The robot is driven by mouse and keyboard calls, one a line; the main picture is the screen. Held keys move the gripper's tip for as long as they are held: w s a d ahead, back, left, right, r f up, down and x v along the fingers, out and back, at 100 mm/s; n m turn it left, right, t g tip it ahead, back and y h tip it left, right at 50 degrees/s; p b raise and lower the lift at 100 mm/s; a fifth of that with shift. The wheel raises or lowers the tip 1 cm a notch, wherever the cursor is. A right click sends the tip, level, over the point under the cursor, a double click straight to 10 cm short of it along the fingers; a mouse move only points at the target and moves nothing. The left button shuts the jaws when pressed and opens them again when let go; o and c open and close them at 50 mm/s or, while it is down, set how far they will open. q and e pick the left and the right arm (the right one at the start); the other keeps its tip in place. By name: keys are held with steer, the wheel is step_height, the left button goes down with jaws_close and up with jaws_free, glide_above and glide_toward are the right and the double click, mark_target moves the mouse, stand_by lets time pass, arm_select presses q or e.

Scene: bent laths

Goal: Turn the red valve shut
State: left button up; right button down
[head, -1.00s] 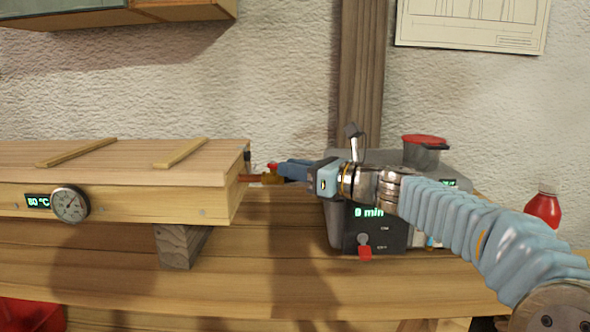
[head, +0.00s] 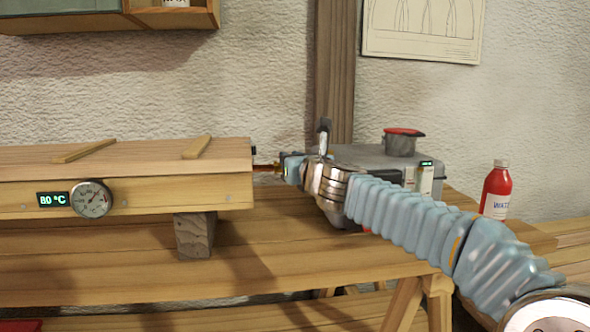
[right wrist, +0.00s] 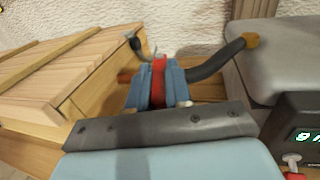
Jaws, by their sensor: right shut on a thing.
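The red valve (right wrist: 158,82) shows in the right wrist view as a red handle between my two blue fingers, by a copper pipe at the end of the long wooden box (head: 120,190). My right gripper (right wrist: 156,85) is shut on this handle. In the head view my right gripper (head: 283,168) is at the box's right end, and it hides the valve. How far the valve is turned cannot be told. My left gripper is not in view.
A dial gauge (head: 92,199) and a display reading 80 °C (head: 53,199) are on the box front. A grey machine (head: 365,158) with a red-lidded pot (head: 402,143) stands behind my right arm. A dark hose (right wrist: 216,66) runs beside the valve. A red bottle (head: 496,190) stands at right.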

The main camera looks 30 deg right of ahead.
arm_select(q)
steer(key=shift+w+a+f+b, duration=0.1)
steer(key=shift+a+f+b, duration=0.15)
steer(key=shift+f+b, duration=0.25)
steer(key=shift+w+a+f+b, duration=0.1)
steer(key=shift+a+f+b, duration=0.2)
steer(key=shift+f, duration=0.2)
arm_select(e)
steer(key=m+h, duration=0.1)
steer(key=h, duration=0.1)
steer(key=a+m+h, duration=0.1)
steer(key=h, duration=0.1)
steer(key=shift+w+a+r+m+g, duration=0.15)
steer(key=shift+m+g, duration=0.15)
steer(key=shift+g, duration=0.1)
steer(key=c, duration=1)
jaws_free()
steer(key=shift+c, duration=0.2)
